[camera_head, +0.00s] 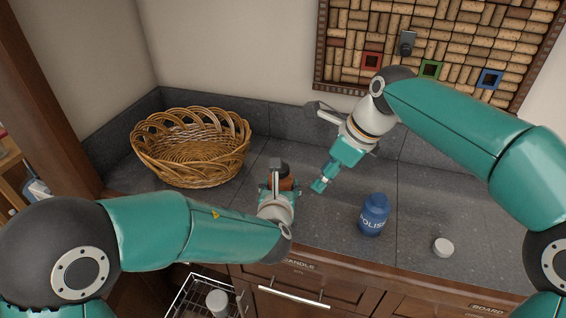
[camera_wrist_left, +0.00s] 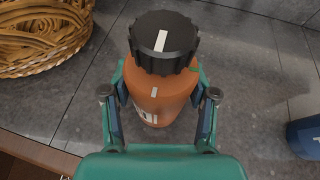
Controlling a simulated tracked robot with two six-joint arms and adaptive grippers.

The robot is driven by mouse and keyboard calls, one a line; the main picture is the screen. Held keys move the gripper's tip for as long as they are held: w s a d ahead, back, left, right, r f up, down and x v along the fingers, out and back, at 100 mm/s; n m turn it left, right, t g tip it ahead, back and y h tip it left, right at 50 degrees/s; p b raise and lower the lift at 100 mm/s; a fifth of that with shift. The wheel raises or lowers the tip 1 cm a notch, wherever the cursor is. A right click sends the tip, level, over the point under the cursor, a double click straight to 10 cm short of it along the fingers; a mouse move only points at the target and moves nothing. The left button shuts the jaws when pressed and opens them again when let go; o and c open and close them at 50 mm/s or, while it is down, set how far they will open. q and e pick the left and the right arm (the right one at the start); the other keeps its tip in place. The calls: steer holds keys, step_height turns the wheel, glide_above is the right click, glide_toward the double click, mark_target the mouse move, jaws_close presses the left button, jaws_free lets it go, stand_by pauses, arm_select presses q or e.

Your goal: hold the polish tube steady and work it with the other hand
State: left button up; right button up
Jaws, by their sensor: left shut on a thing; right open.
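The blue polish tube (camera_head: 374,217) stands upright on the grey counter, right of centre, with no gripper on it. Its edge also shows at the right of the left wrist view (camera_wrist_left: 306,138). My left gripper (camera_head: 280,186) is shut on an orange-brown bottle (camera_wrist_left: 165,90) with a ribbed black cap (camera_wrist_left: 163,42) that bears a white mark. The bottle stands upright between the two fingers, partly hidden by the gripper in the head view. My right gripper (camera_head: 320,184) is open and empty, just right of the orange bottle and apart from it.
A wicker basket (camera_head: 192,148) stands at the back left. A small white cap (camera_head: 443,247) lies right of the polish tube. A cork board (camera_head: 425,55) hangs on the back wall. Below the front edge, a wire rack (camera_head: 190,296) holds a white item.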

mark_target(285, 169)
steer(key=w+a, duration=0.1)
steer(key=a, duration=0.1)
steer(key=w+a, duration=0.1)
steer(key=a, duration=0.2)
steer(key=w+a, duration=0.2)
steer(key=a, duration=0.1)
steer(key=shift+w+a, duration=0.1)
steer(key=shift+w+a+f, duration=0.15)
steer(key=shift+a+f, duration=0.1)
steer(key=shift+f, duration=0.35)
steer(key=shift+c, duration=0.3)
steer(key=c, duration=0.8)
